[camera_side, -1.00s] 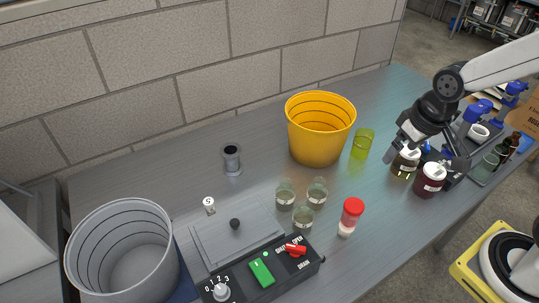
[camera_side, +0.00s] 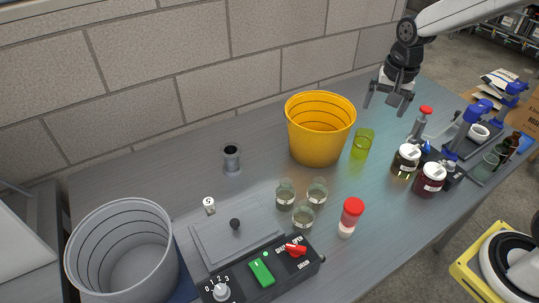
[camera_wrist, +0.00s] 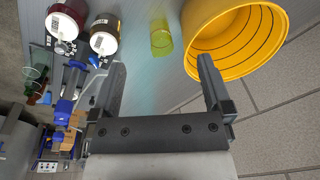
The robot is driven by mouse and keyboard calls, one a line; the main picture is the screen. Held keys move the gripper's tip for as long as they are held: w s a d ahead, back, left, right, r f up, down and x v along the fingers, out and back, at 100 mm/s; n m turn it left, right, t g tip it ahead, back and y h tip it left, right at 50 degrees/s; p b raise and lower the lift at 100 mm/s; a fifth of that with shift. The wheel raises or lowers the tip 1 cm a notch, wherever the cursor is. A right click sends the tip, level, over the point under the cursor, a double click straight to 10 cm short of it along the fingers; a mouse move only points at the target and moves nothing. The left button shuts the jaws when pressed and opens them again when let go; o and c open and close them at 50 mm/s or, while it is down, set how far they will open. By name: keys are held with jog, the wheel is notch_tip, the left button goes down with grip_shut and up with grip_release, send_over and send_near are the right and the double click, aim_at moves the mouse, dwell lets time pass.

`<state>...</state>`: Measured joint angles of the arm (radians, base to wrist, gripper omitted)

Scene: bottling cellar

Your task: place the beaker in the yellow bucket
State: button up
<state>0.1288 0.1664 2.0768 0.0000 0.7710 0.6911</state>
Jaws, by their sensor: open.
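The yellow bucket (camera_side: 318,150) stands upright near the wall; its open mouth shows dark rings inside. It also shows at the upper right of the wrist view (camera_wrist: 203,30). A see-through yellow-green beaker (camera_side: 362,144) stands just right of the bucket, apart from it; it also shows at the top of the wrist view (camera_wrist: 161,40). My gripper (camera_side: 387,103) is open and empty, raised behind and to the right of the yellow-green beaker. In the wrist view its fingers (camera_wrist: 162,75) are spread with nothing between them.
Several small clear glasses (camera_side: 303,217) and a red-capped shaker (camera_side: 350,215) stand in front of the bucket. Two labelled jars (camera_side: 405,161) and blue-topped equipment (camera_side: 477,112) crowd the right. A grey bucket (camera_side: 122,260) and control box (camera_side: 262,272) are at the left front.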

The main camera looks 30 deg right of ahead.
jog(key=w+d+f+m+g, duration=0.1)
jog(key=w+d+m, duration=0.6)
jog(key=w+m, duration=0.15)
jog(key=m, duration=0.3)
send_over(364, 137)
jog(key=s+a, duration=0.1)
jog(key=a, duration=0.1)
notch_tip(364, 137, down, 12)
jog(key=shift+s+f, duration=0.15)
jog(key=shift+s+f, duration=0.15)
jog(key=shift+f, duration=3.75)
jog(key=shift+c, duration=0.2)
jog(key=c, duration=1.1)
jog(key=shift+r, duration=0.15)
